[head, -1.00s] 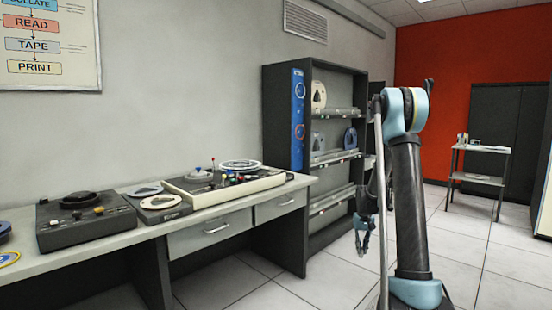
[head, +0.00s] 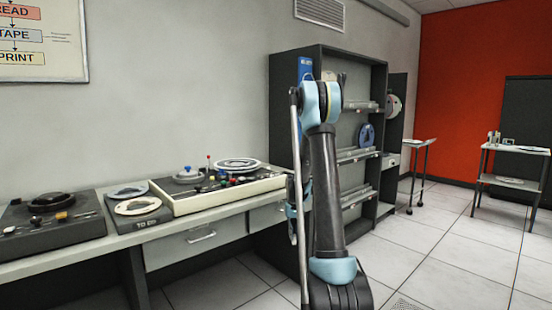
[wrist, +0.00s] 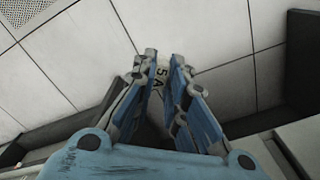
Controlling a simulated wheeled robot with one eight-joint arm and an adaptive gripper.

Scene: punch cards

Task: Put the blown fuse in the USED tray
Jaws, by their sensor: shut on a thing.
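In the head view my arm stands in front of the desk's right end and the shelf unit, and hides most of my gripper. I cannot make out a tray marked USED in either view.
A long desk (head: 110,245) along the left wall carries a cream control console (head: 218,190) and dark reel units. An open shelf unit (head: 300,75) stands behind my arm. A small side table (head: 516,150) is at the right. Tile floor (head: 440,260) is clear between.

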